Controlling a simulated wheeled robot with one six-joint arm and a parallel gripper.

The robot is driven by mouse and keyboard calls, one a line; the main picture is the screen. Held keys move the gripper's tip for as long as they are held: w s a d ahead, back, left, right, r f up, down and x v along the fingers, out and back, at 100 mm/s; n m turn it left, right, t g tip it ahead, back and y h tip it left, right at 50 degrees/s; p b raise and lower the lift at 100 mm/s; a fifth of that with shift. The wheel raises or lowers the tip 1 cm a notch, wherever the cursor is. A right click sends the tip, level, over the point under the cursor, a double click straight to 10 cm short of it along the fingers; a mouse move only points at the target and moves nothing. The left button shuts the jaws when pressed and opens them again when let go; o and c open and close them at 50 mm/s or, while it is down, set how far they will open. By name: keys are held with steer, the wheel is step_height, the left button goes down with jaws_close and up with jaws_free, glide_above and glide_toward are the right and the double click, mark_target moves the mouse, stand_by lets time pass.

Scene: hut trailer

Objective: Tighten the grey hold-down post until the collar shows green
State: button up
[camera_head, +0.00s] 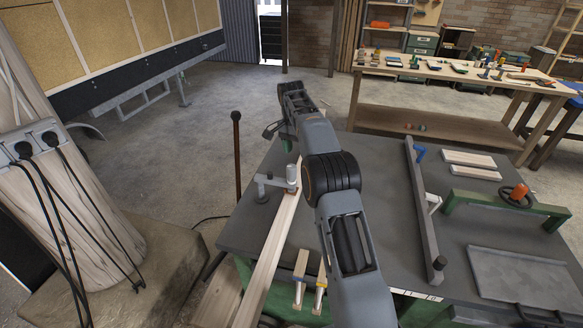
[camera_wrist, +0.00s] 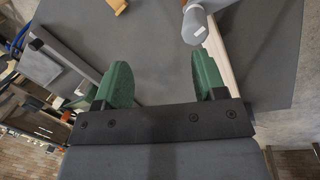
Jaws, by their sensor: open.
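The grey hold-down (camera_head: 262,194) stands on the dark bench top, its side arm reaching right over a pale plank. A short grey cylinder (camera_head: 291,173) with a reddish-brown band sits at the arm's end; I see no green on it. In the wrist view, a rounded grey part of the hold-down (camera_wrist: 196,27) shows at the top, beside the plank (camera_wrist: 216,50). My gripper (camera_wrist: 160,78) has two green fingers spread apart with nothing between them. In the head view my gripper (camera_head: 287,146) is partly hidden behind my arm, beyond the hold-down and apart from it.
A long grey bar (camera_head: 424,210) crosses the bench (camera_head: 380,170) on the right. Beyond it are a green frame with an orange-knobbed wheel (camera_head: 517,195), small boards and a grey plate (camera_head: 525,277). A dark upright rod (camera_head: 236,160) stands left of the bench.

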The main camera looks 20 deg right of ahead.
mark_target(291, 166)
steer(key=w+f+n, duration=0.1)
steer(key=f+n, duration=0.3)
steer(key=n, duration=0.1)
steer(key=w+f+n+t, duration=0.1)
steer(key=f+n, duration=0.3)
steer(key=n, duration=0.2)
steer(key=w+f+n+t, duration=0.1)
steer(key=f+n, duration=0.3)
steer(key=n, duration=0.2)
steer(key=shift+w+a+y+b, duration=0.1)
steer(key=shift+a+y+b, duration=0.2)
steer(key=shift+a+b, duration=0.1)
steer(key=c, duration=0.9)
